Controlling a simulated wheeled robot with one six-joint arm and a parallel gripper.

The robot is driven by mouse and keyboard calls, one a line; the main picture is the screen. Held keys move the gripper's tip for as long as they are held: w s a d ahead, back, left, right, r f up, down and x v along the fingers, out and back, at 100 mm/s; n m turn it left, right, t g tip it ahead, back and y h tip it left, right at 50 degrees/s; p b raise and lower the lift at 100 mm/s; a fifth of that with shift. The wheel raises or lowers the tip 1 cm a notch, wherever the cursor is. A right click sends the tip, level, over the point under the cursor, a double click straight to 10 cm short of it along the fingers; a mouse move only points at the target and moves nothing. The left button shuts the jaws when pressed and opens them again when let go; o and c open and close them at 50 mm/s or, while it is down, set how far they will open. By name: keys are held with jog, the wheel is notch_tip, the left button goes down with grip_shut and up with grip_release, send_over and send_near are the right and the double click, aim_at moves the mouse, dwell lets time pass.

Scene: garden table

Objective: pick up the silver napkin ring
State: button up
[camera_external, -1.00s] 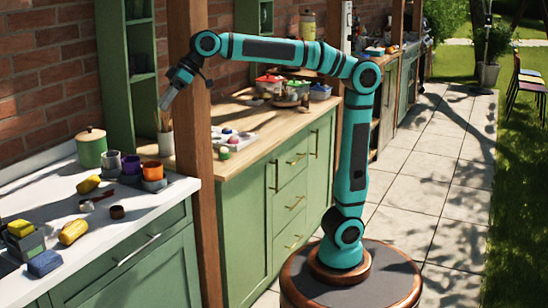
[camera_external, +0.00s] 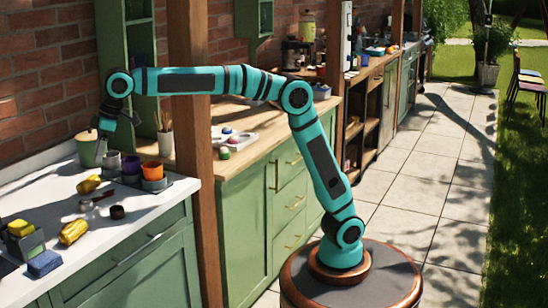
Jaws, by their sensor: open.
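My gripper (camera_external: 102,150) hangs at the end of the arm, pointing down over the back of the white counter (camera_external: 150,222). It is open, and its fingers are small and dark here. A small silver-grey cylinder (camera_external: 113,161) stands just right of and below the fingertips and may be the silver napkin ring. I cannot tell whether the fingers touch it. A purple one (camera_external: 131,166) and an orange one (camera_external: 152,170) stand to its right, close together. The green lidded canister (camera_external: 87,150) is just left of my gripper, partly hidden by it.
Nearer the front lie a yellow item (camera_external: 88,184), a dark brown ring (camera_external: 117,212), a yellow corn-like piece (camera_external: 73,231) and a blue block (camera_external: 44,263). A wooden post (camera_external: 190,130) stands right of my gripper, behind my arm.

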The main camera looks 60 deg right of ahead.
aim_at(86, 206)
jog(key=x, duration=1.7)
jog(key=shift+d, duration=0.1)
jog(key=c, duration=1.1)
